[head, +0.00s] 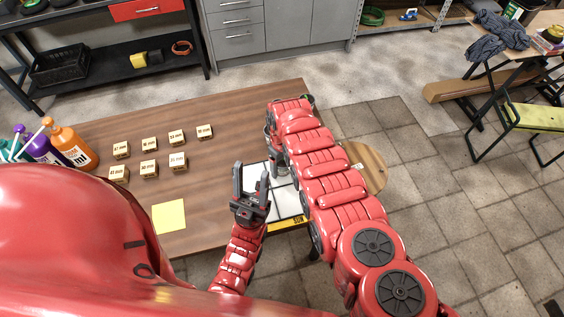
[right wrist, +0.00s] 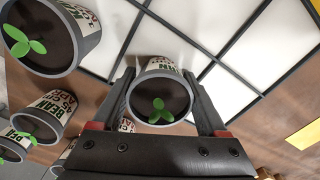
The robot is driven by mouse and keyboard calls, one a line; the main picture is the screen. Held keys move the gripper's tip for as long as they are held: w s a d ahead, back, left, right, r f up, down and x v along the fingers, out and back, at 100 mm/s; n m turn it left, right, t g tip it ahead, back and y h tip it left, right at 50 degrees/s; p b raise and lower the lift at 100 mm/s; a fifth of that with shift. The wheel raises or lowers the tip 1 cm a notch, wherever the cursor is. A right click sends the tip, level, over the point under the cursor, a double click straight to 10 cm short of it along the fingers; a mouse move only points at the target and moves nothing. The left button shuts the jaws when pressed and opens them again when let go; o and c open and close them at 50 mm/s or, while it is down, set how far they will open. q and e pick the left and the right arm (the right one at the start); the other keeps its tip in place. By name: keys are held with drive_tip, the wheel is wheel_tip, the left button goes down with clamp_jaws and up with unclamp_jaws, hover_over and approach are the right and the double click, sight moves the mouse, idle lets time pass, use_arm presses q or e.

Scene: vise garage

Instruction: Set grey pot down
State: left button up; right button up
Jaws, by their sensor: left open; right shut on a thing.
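In the right wrist view, my right gripper (right wrist: 160,110) is shut on a small grey pot (right wrist: 177,67) with a green seedling in dark soil and a printed label. White panels with black dividers, part of the gridded tray (right wrist: 225,30), show behind the held pot; I cannot tell whether it touches them. In the head view, the tray (head: 289,204) has a yellow strip marked "SUN" at its near edge. My right arm hides part of it, along with the held pot. My left gripper (head: 251,192) is open and empty, at the tray's left side.
Several other seedling pots (right wrist: 52,115) stand left of the held pot in the right wrist view. Small labelled boxes (head: 149,168), a yellow sheet (head: 169,216) and bottles (head: 70,143) are on the wooden table (head: 225,105). A round wooden top (head: 372,168) is at the right.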

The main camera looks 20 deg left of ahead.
drive_tip(key=shift+d, duration=0.1)
drive_tip(key=shift+s+f, duration=0.1)
drive_tip(key=shift+f, duration=0.05)
drive_tip(key=o, duration=1.2)
